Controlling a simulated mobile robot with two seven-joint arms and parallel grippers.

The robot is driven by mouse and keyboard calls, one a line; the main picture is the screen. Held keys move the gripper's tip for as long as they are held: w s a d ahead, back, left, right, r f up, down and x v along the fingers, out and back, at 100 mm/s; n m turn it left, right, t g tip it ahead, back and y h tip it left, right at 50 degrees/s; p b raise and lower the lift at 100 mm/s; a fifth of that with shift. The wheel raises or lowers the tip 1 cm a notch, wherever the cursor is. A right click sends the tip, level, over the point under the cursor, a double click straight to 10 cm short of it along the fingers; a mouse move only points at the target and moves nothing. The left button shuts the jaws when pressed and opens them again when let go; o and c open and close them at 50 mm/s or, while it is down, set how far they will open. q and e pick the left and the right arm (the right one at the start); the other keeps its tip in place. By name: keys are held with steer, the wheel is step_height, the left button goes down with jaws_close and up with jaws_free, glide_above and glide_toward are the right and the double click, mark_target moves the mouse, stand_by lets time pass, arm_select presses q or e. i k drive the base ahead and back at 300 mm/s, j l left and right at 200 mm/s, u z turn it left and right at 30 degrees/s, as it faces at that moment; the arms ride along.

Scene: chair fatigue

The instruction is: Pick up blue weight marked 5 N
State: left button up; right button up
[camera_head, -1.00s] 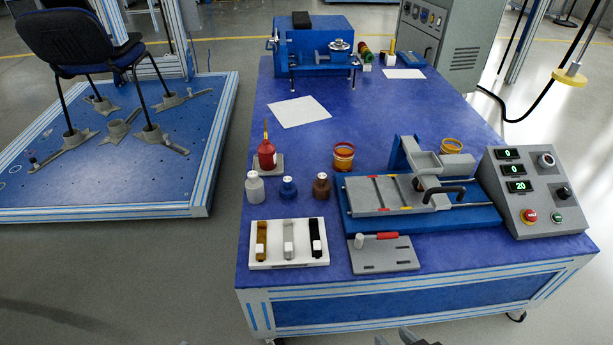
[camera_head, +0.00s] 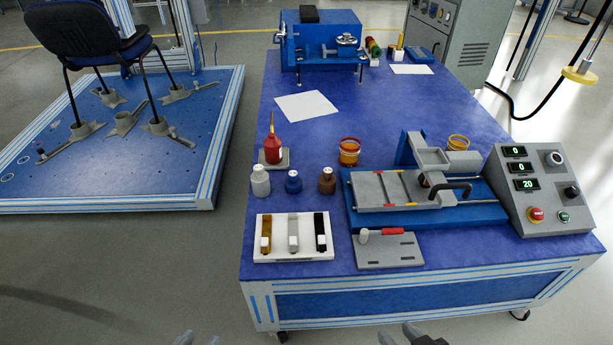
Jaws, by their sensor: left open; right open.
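A small blue object with a pale top (camera_head: 293,182) stands upright on the blue bench, between a white one and a brown one of similar shape. It is the closest match for the blue weight, but no 5 N marking is legible and I cannot tell whether it is a weight or a bottle. My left gripper (camera_head: 199,340) shows only its fingertips at the bottom edge, apart and empty. My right gripper (camera_head: 397,337) is also at the bottom edge, open and empty. Both are in front of the bench, well short of the blue object.
A white holder (camera_head: 262,256) with three strips lies in front of the small containers. A grey plate (camera_head: 400,262) with a red-handled tool lies right of it. A blue-grey test device (camera_head: 480,215) and control box (camera_head: 530,225) fill the right. A chair (camera_head: 80,35) stands on a platform.

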mark_target(293, 183)
steer(key=i+j+z, duration=0.15)
steer(key=z, duration=0.4)
steer(key=i+z, duration=0.25)
steer(key=z, duration=0.25)
steer(key=i+j, duration=0.05)
